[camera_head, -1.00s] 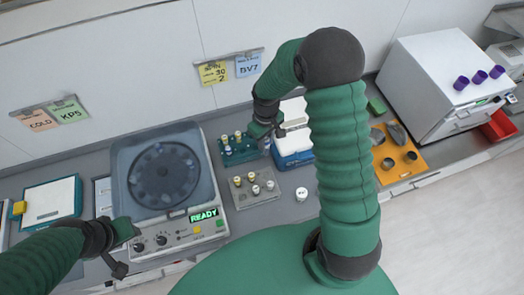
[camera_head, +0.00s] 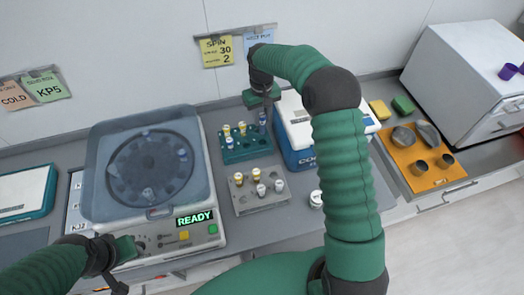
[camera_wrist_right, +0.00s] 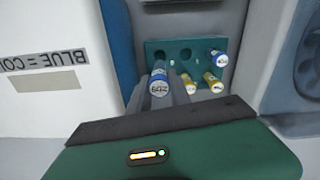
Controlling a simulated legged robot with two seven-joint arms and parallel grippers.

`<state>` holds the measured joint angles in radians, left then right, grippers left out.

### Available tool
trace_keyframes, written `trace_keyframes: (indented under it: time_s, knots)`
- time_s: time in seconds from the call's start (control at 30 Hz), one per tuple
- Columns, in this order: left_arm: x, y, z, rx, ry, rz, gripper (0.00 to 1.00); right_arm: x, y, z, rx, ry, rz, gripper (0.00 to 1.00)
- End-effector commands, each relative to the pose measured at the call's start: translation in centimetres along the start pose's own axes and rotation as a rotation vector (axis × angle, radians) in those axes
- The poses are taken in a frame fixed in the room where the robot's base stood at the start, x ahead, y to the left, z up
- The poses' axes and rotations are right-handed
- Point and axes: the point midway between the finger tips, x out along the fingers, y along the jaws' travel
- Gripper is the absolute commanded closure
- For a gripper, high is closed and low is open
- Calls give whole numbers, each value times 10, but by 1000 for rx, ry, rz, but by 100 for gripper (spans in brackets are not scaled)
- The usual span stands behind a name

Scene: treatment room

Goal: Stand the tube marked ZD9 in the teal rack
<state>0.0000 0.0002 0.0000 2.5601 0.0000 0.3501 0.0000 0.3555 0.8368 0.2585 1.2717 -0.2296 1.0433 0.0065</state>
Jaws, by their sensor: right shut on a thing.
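The tube marked ZD9 (camera_wrist_right: 159,84) has a blue cap and sits between the fingers of my right gripper (camera_wrist_right: 172,92) in the right wrist view. In the head view my right gripper (camera_head: 262,103) is over the back right of the teal rack (camera_head: 246,155), with the tube (camera_head: 262,119) below it. The rack (camera_wrist_right: 166,47) holds other tubes and has empty holes. I cannot tell whether the ZD9 tube's lower end is in a hole. My left gripper (camera_head: 128,247) is by the centrifuge's front panel; its jaws are unclear.
A grey rack (camera_head: 245,207) with several capped tubes stands in front of the teal rack. The centrifuge (camera_head: 205,205), reading READY, is on the left. A blue and white box (camera_head: 298,140) stands close on the right. A white-capped item (camera_head: 316,199) stands on the counter.

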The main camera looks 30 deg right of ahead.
Motion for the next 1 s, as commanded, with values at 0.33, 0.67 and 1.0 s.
trace_keyframes:
  time_s: [0.33,0.67,1.0]
  knots:
    - [-18,0,-4,0,1,0,64,62,-1,2,-1,-4,-1,100]
    - [-24,0,-6,0,0,0,64,94,-1,2,-1,-1,0,100]
    - [-23,0,-5,0,0,0,64,95,-1,2,-2,-1,0,54]
